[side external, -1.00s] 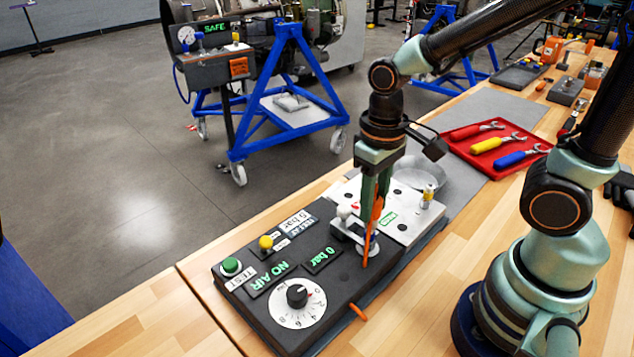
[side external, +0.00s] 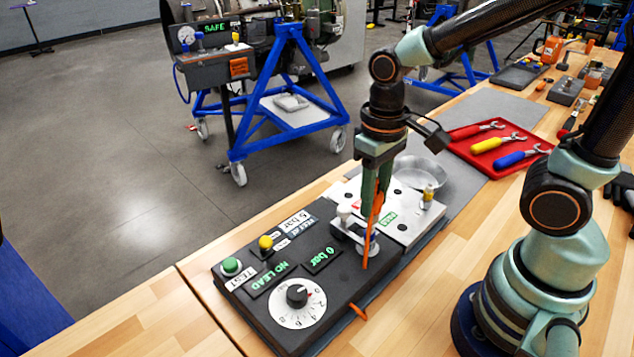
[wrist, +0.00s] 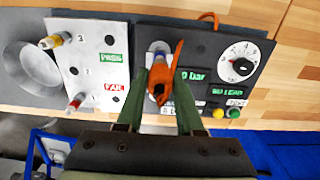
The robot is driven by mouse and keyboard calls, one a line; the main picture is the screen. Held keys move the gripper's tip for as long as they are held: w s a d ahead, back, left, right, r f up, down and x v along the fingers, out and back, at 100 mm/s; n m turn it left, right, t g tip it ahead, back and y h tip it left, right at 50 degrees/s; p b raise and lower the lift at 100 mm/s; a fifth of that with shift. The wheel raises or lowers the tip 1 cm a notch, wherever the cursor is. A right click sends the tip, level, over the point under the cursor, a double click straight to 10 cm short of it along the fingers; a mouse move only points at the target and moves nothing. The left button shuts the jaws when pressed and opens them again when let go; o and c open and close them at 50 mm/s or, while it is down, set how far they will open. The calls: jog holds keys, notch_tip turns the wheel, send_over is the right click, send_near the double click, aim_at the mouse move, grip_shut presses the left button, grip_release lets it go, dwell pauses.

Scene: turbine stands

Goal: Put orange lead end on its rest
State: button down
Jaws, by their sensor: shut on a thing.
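The orange lead end (wrist: 159,82) is between the two fingers of my gripper (wrist: 158,95) in the wrist view. My gripper (side external: 374,205) is shut on it in the side view, pointing down over the dark test panel (side external: 335,285). The orange lead (side external: 366,250) hangs down past the fingers and its cable shows again at the panel's front edge. A pale round fitting (side external: 372,246) sits just below the fingertips, partly behind the lead. I cannot tell whether the lead end touches it. Which part is the rest is not clear.
The panel has a dial (side external: 297,293), a green button (side external: 231,266) and a yellow knob (side external: 266,243). Beside it lie a white plate (side external: 405,208) with small posts, a metal bowl (side external: 424,172) and a red tray (side external: 480,152) of tools.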

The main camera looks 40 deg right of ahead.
jog(key=shift+r, duration=0.1)
jog(key=shift+r, duration=0.8)
jog(key=s+a+f+n, duration=0.15)
jog(key=a+n, duration=0.25)
jog(key=a, duration=0.4)
send_over(346, 277)
jog(key=shift+w+a+f, duration=0.1)
jog(key=shift+w+f, duration=0.05)
jog(key=shift+f, duration=2.4)
jog(key=shift+f+n, duration=0.3)
jog(key=shift+f, duration=0.2)
jog(key=shift+f, duration=0.85)
jog(key=shift+f, duration=0.15)
